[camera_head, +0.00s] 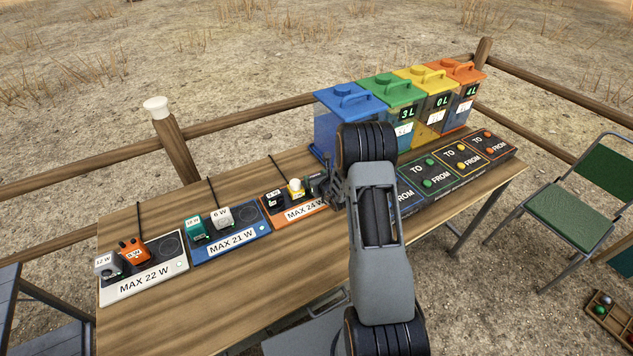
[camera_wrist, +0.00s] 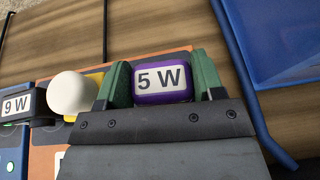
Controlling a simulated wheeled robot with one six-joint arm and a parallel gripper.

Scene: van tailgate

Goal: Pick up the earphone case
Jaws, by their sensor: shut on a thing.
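A purple rounded case with a white "5 W" label (camera_wrist: 162,97), which looks like the earphone case, sits between the green fingertips of my gripper (camera_wrist: 162,80) in the wrist view. The fingers touch it on both sides, and it is held. In the head view my gripper (camera_head: 328,186) is at the right end of the orange "MAX 24 W" pad (camera_head: 304,211). The case cannot be made out there, hidden by my gripper and arm. I cannot tell whether it still touches the pad.
A yellow item with a white round top (camera_head: 296,187) and a black "9 W" item (camera_head: 273,201) stand just left of my gripper. Blue (camera_head: 228,243) and white (camera_head: 144,279) pads hold other devices. A blue lidded bin (camera_head: 332,125) stands close behind. The table's front is clear.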

